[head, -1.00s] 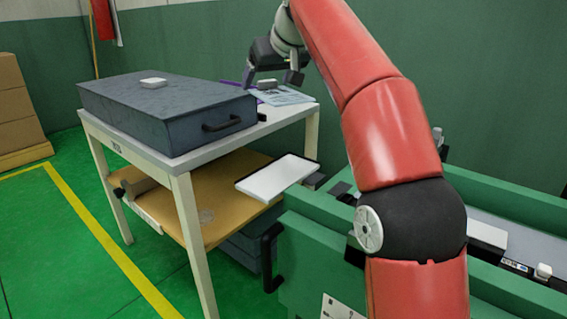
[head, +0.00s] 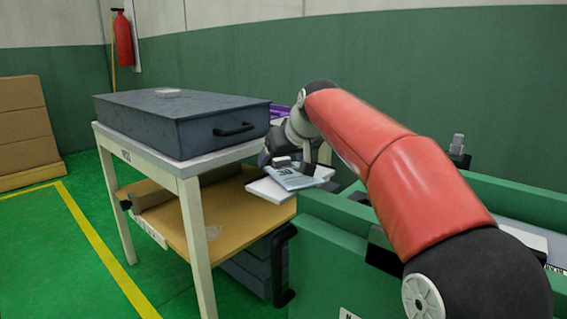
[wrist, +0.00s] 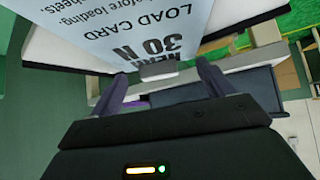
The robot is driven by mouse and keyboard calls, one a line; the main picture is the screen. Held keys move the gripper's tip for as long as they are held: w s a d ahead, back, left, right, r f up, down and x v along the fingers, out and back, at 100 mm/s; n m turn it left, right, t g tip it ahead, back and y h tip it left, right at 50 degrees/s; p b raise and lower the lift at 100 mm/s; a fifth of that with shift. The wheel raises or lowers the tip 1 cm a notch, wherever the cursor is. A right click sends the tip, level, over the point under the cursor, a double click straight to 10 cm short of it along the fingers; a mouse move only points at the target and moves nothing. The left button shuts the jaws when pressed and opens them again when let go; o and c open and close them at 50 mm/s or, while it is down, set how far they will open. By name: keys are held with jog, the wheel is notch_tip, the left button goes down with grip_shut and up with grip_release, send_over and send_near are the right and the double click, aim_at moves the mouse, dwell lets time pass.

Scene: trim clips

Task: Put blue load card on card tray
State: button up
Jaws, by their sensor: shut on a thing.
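The blue load card (head: 296,180) is pale blue with dark print. It also shows large in the wrist view (wrist: 150,20), with a small pale grip block (wrist: 157,72) at its near edge. My gripper (head: 294,164) is shut on the card, with its fingers at either side of the block in the wrist view (wrist: 163,71). The card tray (head: 262,190) is a white, dark-edged plate beside the table's right end. The card is over the tray and overlaps it in both views; I cannot tell whether they touch. The card hides part of the tray.
A dark case (head: 200,138) with a handle stands on the white table (head: 185,168). A purple item (head: 281,112) is behind it. A green machine body (head: 335,240) lies close below and right of the tray.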

jog(key=o, duration=0.9)
jog(key=shift+f, duration=0.1)
jog(key=p+v, duration=0.2)
jog(key=v, duration=1)
